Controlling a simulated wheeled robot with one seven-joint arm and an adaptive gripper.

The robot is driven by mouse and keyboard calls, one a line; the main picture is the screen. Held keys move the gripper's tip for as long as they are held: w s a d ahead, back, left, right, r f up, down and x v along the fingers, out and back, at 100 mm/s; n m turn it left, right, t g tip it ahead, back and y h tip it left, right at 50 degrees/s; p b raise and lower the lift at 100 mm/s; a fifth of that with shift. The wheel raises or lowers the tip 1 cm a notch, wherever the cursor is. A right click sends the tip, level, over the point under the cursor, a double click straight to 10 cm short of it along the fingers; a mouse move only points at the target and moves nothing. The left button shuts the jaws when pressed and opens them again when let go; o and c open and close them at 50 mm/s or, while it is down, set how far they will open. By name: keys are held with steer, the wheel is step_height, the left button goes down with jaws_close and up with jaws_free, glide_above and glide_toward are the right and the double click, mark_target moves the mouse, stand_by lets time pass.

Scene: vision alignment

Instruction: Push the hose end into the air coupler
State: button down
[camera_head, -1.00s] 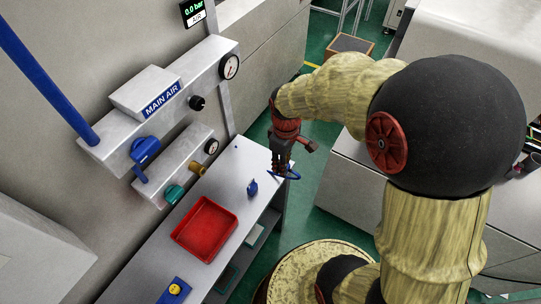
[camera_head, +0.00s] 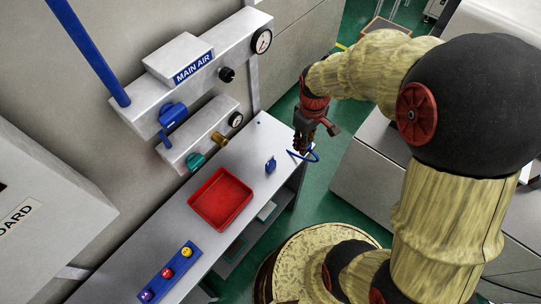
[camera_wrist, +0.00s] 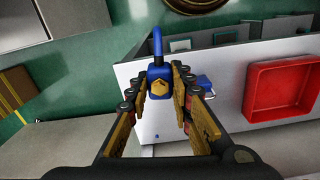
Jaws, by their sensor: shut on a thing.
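My gripper (camera_head: 301,147) is shut on the hose end, above the far right end of the grey bench. In the wrist view the hose end is a blue body with a brass hex face (camera_wrist: 160,88) between the fingertips (camera_wrist: 160,80). A brass fitting (camera_head: 219,138) on the lower grey wall manifold (camera_head: 190,145) looks like the air coupler. It stands left of my gripper, well apart from the hose end. The coupler's opening is too small to make out.
A red tray (camera_head: 222,226) and a small blue block (camera_head: 270,165) sit on the bench (camera_head: 150,250). Colored buttons (camera_head: 168,272) are at the bench's near end.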

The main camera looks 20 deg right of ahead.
steer(key=w+a+f+m, duration=0.1)
steer(key=w+f+m, duration=0.1)
steer(key=w+f, duration=0.1)
steer(key=w+a+f+m, duration=0.1)
steer(key=w+f+m, duration=0.1)
steer(key=w, duration=0.3)
steer(key=w+a+f+m, duration=0.1)
steer(key=w+a+f, duration=0.1)
steer(key=w+f, duration=0.1)
steer(key=shift+w+a+f+m, duration=0.1)
steer(key=shift+w+f+m, duration=0.3)
steer(key=shift+w, duration=0.1)
